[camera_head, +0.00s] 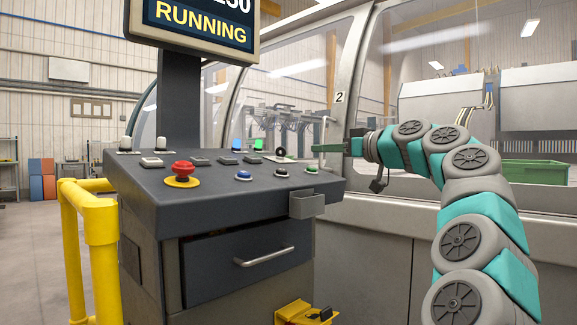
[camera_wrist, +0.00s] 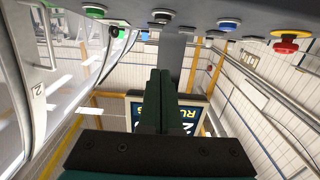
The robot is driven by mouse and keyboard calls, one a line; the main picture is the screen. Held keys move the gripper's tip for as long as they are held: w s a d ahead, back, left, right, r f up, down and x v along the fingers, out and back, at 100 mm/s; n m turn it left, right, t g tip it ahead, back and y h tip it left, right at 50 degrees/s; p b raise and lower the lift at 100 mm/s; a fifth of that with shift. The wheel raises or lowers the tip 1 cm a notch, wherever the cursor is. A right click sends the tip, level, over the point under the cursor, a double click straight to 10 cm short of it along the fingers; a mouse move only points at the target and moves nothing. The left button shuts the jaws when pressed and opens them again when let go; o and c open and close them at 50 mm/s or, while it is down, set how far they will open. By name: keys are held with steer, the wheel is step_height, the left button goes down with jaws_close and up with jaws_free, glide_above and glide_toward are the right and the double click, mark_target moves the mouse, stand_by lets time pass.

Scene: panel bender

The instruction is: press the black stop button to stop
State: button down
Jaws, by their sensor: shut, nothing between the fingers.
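The black button (camera_head: 281,172) sits in a pale ring in the front row of the sloped console top, between a blue and a green button. In the wrist view it shows as a dark cap (camera_wrist: 162,17) near the top edge. My gripper (camera_head: 316,148) points left over the right back part of the console, behind the front button row and apart from the black button. In the wrist view its green fingers (camera_wrist: 160,72) are together with nothing between them. The display (camera_head: 201,22) reads RUNNING.
Near it are a green button (camera_head: 312,169), a blue button (camera_head: 243,175), a red mushroom button (camera_head: 182,172) on yellow, and a black ball knob (camera_head: 280,152) close to my fingertips. The console's grey box (camera_head: 306,204) juts out at front right. A yellow rail (camera_head: 99,220) stands at left.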

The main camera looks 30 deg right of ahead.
steer(key=shift+w, duration=0.1)
steer(key=p, duration=0.2)
glide_above(290, 179)
steer(key=shift+s+f, duration=0.1)
steer(key=shift+s, duration=0.35)
steer(key=shift+f, duration=0.55)
steer(key=shift+w+a+f, duration=0.1)
steer(key=shift+w+f, duration=0.05)
steer(key=shift+f, duration=0.6)
steer(key=shift+w+f, duration=0.1)
steer(key=shift+f, duration=0.6)
steer(key=shift+f, duration=0.1)
